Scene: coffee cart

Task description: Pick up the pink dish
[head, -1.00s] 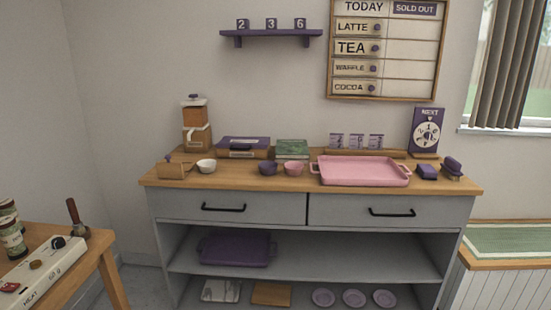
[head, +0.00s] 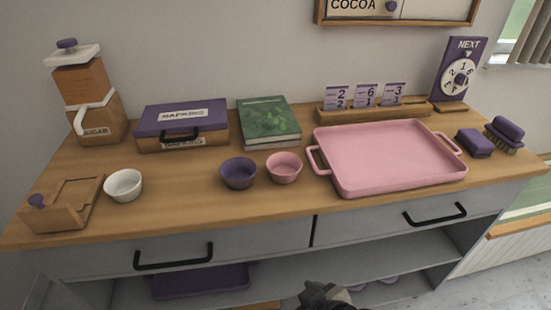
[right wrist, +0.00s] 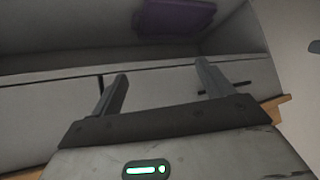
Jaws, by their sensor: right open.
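The pink dish (head: 284,169) is a small round bowl standing upright on the wooden top of the cart, left of the large pink tray (head: 395,155). It looks empty. A purple dish (head: 238,173) stands close on its left. My right gripper (head: 324,292) shows partly at the bottom edge of the head view, in front of the cart and below the top. In the right wrist view, the right gripper (right wrist: 160,70) is open with nothing between its fingers, facing the drawer fronts. My left gripper is in neither view.
A white bowl (head: 123,185), a wooden holder (head: 62,207), a napkin box (head: 182,128) and a green book (head: 269,122) stand around the dishes. Two black drawer handles (head: 174,257) stick out at the front. Bare wood lies in front of the dishes.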

